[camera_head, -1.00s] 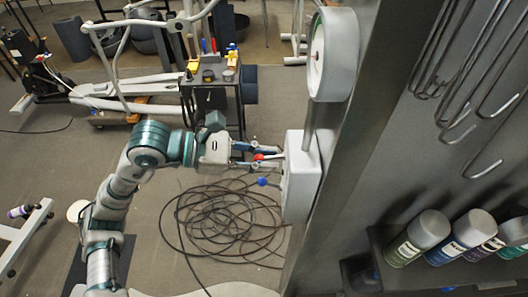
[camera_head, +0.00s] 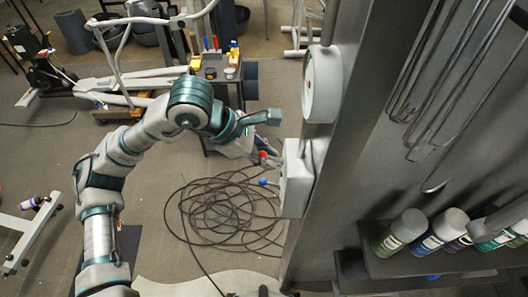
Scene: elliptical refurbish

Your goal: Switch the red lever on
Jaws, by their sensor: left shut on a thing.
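The red lever (camera_head: 263,154) has a red knob and sticks out from the left side of a white box (camera_head: 296,180) on the grey post. A second lever with a blue knob (camera_head: 263,181) sticks out below it. My left gripper (camera_head: 267,157) is at the red lever, shut on it. The wrist and forearm, seen from above, partly hide the gripper. How far the lever is turned is hard to tell. My right gripper is not in view.
A round white gauge (camera_head: 322,85) sits above the box on the post. A coil of black cable (camera_head: 225,212) lies on the floor below. Spray cans (camera_head: 400,230) stand on a shelf at right, with metal hooks (camera_head: 440,90) above. A tool cart (camera_head: 222,85) stands behind my arm.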

